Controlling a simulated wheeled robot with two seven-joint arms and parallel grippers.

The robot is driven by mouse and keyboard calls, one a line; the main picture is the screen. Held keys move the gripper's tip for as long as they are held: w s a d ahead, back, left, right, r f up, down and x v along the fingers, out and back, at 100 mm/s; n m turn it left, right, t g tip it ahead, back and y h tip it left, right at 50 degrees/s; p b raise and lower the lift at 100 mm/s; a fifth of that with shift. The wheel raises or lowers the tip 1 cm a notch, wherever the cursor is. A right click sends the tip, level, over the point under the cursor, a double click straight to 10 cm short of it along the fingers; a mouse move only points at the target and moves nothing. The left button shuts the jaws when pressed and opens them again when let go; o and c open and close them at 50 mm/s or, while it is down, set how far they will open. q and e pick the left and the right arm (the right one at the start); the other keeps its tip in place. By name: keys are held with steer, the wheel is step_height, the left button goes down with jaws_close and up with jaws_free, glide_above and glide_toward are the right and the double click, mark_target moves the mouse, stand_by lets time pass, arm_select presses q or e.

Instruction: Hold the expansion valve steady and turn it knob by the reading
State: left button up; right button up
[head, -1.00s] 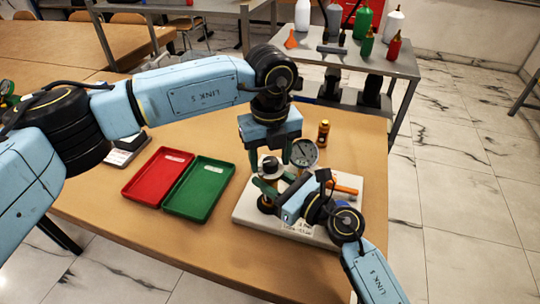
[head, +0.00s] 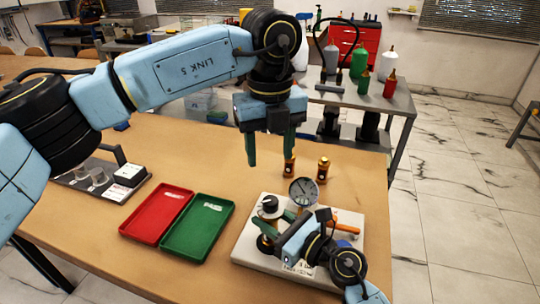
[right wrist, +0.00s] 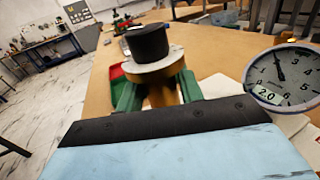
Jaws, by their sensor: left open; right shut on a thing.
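The expansion valve has a brass body (right wrist: 163,90) with a pale disc and a black knob (right wrist: 149,42) on top. It stands on the pale rig base (head: 243,250), and its knob also shows in the head view (head: 269,204). My right gripper (right wrist: 160,95) is shut on the brass body below the knob. My left gripper (head: 270,160) is open and empty, above and behind the valve, clear of the knob. The round gauge (head: 303,191) stands beside the valve. In the right wrist view the gauge (right wrist: 283,75) has its needle pointing up and slightly left, and a tag reading 2.0.
A red tray (head: 157,214) and a green tray (head: 198,229) lie left of the rig. Two small brass fittings (head: 289,168) (head: 323,170) stand behind it. An orange-handled part (head: 344,227) lies on the base. A grey side table with bottles stands beyond.

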steer(key=o, duration=1.2)
steer(key=shift+d, duration=0.1)
